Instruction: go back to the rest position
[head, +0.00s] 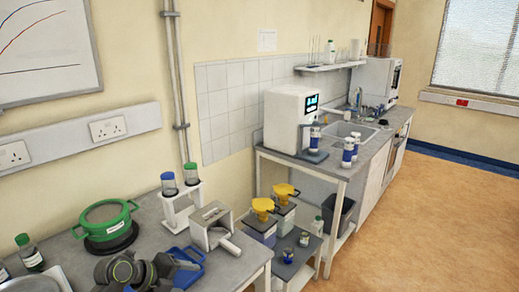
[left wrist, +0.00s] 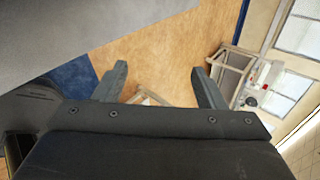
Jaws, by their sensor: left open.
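My left gripper (left wrist: 162,84) shows in the left wrist view with its two dark fingers spread apart. Nothing is between the fingers, and wooden-coloured floor shows beyond them. In the head view, dark grey jointed parts that look like my own arm are at the bottom left, over the near bench; no fingertips can be made out there. My right gripper is not in view.
The near bench (head: 232,268) holds a green round pot (head: 105,222), a white rack (head: 181,212) with two capped jars, and a grey device (head: 211,226). Yellow-topped containers (head: 263,209) stand lower beside it. A white machine (head: 289,118) stands on the far counter. The floor (head: 430,200) at right is clear.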

